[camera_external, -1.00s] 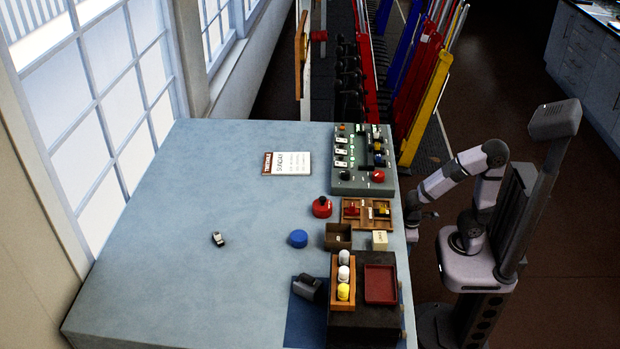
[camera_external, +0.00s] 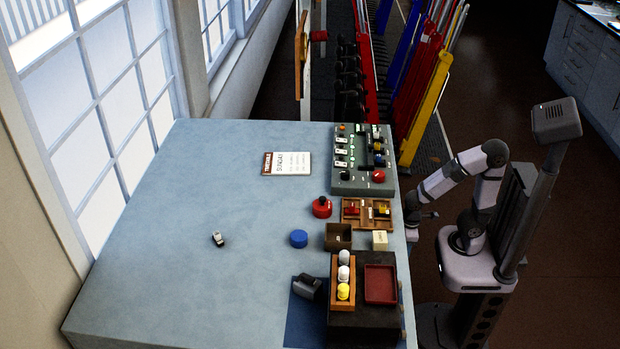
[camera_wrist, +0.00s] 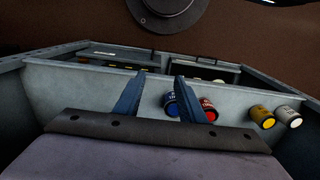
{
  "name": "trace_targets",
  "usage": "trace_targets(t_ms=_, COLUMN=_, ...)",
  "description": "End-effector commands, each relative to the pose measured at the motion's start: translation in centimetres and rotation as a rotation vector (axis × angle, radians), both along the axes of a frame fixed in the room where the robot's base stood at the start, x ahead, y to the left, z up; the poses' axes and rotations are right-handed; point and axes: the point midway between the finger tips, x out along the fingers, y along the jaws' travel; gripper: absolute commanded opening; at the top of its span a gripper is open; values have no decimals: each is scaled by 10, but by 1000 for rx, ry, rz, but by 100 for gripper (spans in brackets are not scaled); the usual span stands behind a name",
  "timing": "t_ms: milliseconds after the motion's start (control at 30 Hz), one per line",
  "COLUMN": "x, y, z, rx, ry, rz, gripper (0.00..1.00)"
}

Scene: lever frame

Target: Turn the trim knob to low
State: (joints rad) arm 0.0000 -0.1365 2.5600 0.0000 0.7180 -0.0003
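A grey-green control panel (camera_external: 385,186) lies at the far right corner of the table in the external view. It carries several switches, small coloured knobs, a black knob (camera_external: 346,175) at its near left and a red button (camera_external: 378,176). The labels are too small to read, so I cannot tell which is the trim knob. My gripper (camera_wrist: 157,80) shows in the wrist view with its two dark blue fingers apart and nothing between them. In the external view my arm is folded beside the table's right edge, away from the panel.
A wooden tray (camera_external: 367,203), a red button (camera_external: 322,207), a brown box (camera_external: 338,237), a blue disc (camera_external: 299,239) and a rack of bottles (camera_external: 343,306) stand on the table (camera_external: 190,180). Its left half is mostly clear. The wrist view shows coloured cylinders, including a yellow one (camera_wrist: 261,117).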

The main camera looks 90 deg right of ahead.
Motion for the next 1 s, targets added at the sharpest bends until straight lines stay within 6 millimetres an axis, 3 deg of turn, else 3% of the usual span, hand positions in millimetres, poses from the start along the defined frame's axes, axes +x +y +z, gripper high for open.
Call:
trace_targets(t_ms=133, x=0, y=-8, z=3, rx=-14, ry=6, rz=17, gripper=43)
trace_targets(t_ms=267, x=-2, y=-34, z=11, rx=-62, ry=27, rz=79, gripper=43)
trace_targets(t_ms=567, x=-23, y=-128, z=42, rx=-219, ry=158, rz=318, gripper=43)
trace_targets(t_ms=867, x=-57, y=-140, z=133, rx=-162, ry=331, rz=-155, gripper=43)
trace_targets(t_ms=1000, x=-75, y=-137, z=191, rx=-121, ry=443, rz=-445, gripper=43)
